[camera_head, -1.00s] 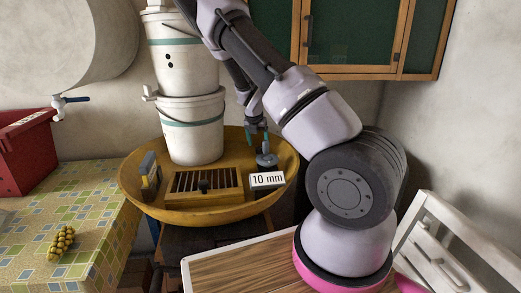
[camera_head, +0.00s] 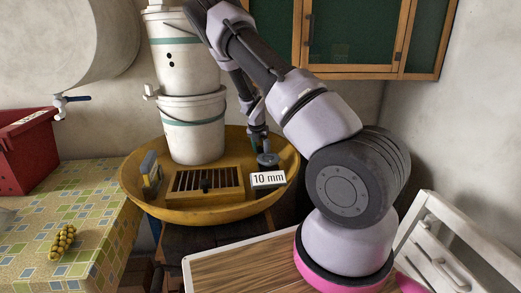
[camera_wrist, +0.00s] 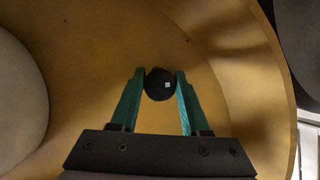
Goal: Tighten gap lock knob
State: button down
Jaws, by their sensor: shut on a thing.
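A dark round knob (camera_head: 267,160) stands in the wide yellow bowl (camera_head: 150,208), just behind the white "10 mm" sign (camera_head: 268,180). In the wrist view the knob (camera_wrist: 160,90) is a black disc with a small white mark on its face. My gripper (camera_head: 264,150) reaches down over it. In the wrist view its green fingers lie on either side of the knob, shut on it.
Two stacked white buckets (camera_head: 192,128) stand in the bowl to the left of my gripper. A grey and yellow block (camera_head: 150,174) is at the bowl's left side. A tiled table (camera_head: 95,205) with a red crate (camera_head: 28,155) is further left. A green-paned cabinet (camera_head: 355,40) hangs behind.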

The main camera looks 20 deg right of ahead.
jog(key=m+g+h, duration=0.1)
jog(key=m, duration=0.2)
jog(key=shift+m+g+h, duration=0.3)
jog(key=shift+m+g, duration=0.5)
jog(key=shift+m, duration=1.4)
jog(key=shift+c, duration=1.9)
grip_release()
